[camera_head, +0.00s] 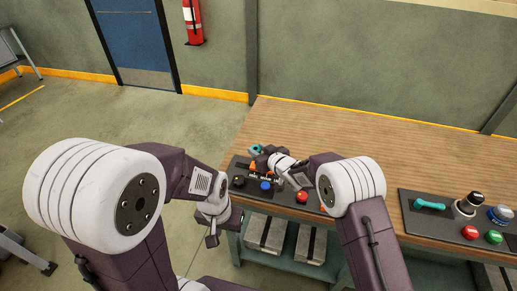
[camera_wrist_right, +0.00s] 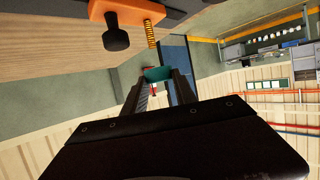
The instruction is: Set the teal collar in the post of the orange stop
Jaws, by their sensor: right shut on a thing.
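The teal collar (camera_head: 255,149) is held at the tips of my right gripper (camera_head: 264,151), above the far left part of the bench. The right wrist view shows the collar (camera_wrist_right: 158,73) between the two fingertips of the right gripper (camera_wrist_right: 158,80). The orange stop (camera_wrist_right: 127,10) is at the top of that view, with a black knob (camera_wrist_right: 117,36) and a coil spring (camera_wrist_right: 150,34) on it; the collar is apart from them. In the head view the orange stop (camera_head: 254,167) is partly hidden. My left gripper (camera_head: 212,238) hangs empty left of the bench; its finger gap is unclear.
A dark panel (camera_head: 239,172) with a blue button (camera_head: 266,185) and a red button (camera_head: 302,197) lies on the wooden bench (camera_head: 400,155). A second panel (camera_head: 411,215) with a teal handle (camera_head: 430,204) lies at right. The bench between and behind them is clear.

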